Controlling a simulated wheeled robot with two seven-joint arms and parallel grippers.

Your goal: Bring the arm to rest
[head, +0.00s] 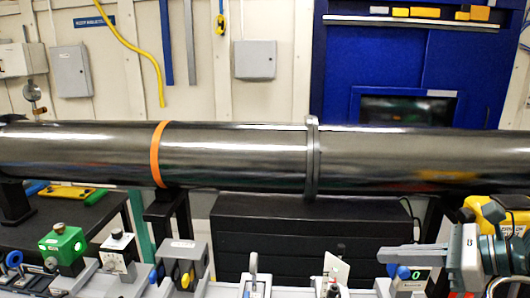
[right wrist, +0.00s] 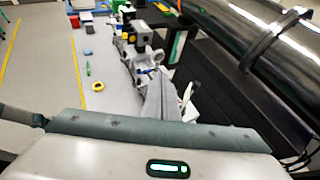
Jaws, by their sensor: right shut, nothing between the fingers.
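My right gripper (head: 384,255) comes in from the right edge of the head view, its grey fingers pointing left. The fingers are together and hold nothing. They show above or in front of the row of optics; the exact gap cannot be told. In the right wrist view the shut grey fingers (right wrist: 155,98) point away from the wrist, beside the rail of optics. My left gripper is not in view.
A large dark beam pipe (head: 240,150) with an orange band crosses behind the gripper. Several mounted devices, including a green block (head: 62,246) and a black-and-grey mount (head: 182,262), stand along the front. Open floor (right wrist: 45,85) lies left in the wrist view.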

